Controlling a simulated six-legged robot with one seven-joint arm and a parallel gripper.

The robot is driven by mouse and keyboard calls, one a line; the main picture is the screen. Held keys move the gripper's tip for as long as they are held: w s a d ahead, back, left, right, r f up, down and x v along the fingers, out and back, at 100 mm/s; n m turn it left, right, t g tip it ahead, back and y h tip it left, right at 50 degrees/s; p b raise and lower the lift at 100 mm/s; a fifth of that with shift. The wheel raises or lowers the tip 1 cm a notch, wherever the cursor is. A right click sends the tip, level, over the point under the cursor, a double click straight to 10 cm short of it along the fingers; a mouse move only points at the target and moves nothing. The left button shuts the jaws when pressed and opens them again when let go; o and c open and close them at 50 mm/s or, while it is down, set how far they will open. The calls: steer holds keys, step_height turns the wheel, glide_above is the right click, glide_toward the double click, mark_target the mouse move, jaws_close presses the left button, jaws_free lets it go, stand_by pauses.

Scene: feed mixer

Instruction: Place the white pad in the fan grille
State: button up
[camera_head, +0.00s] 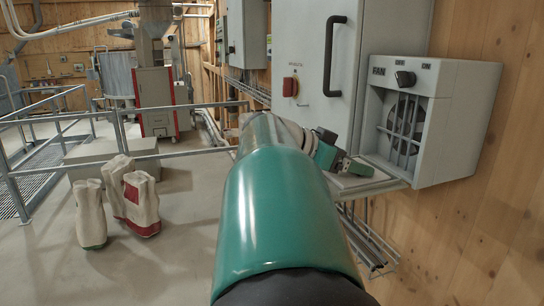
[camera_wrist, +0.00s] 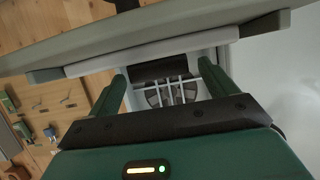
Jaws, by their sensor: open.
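The fan grille (camera_head: 404,120) is a set of pale bars over a dark round fan in the grey fan box (camera_head: 462,125) on the wooden wall. It also shows in the wrist view (camera_wrist: 172,94), framed between my fingers. My gripper (camera_head: 340,162) is at the left of the fan box, over the small shelf. In the wrist view my gripper (camera_wrist: 162,72) has its two green fingers wide apart, with nothing seen held between them. A pale strip (camera_wrist: 150,52) crosses in front of the fingertips. I cannot tell whether it is the white pad or the shelf edge.
The shelf (camera_head: 378,183) juts out below the fan box, with a wire rack (camera_head: 368,250) under it. A grey cabinet (camera_head: 340,60) with a black handle stands left of the fan. Sacks (camera_head: 135,200) stand on the floor near railings (camera_head: 60,135) at left.

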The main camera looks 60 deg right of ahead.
steer(key=shift+r, duration=0.15)
steer(key=v, duration=1.2)
steer(key=shift+w, duration=0.15)
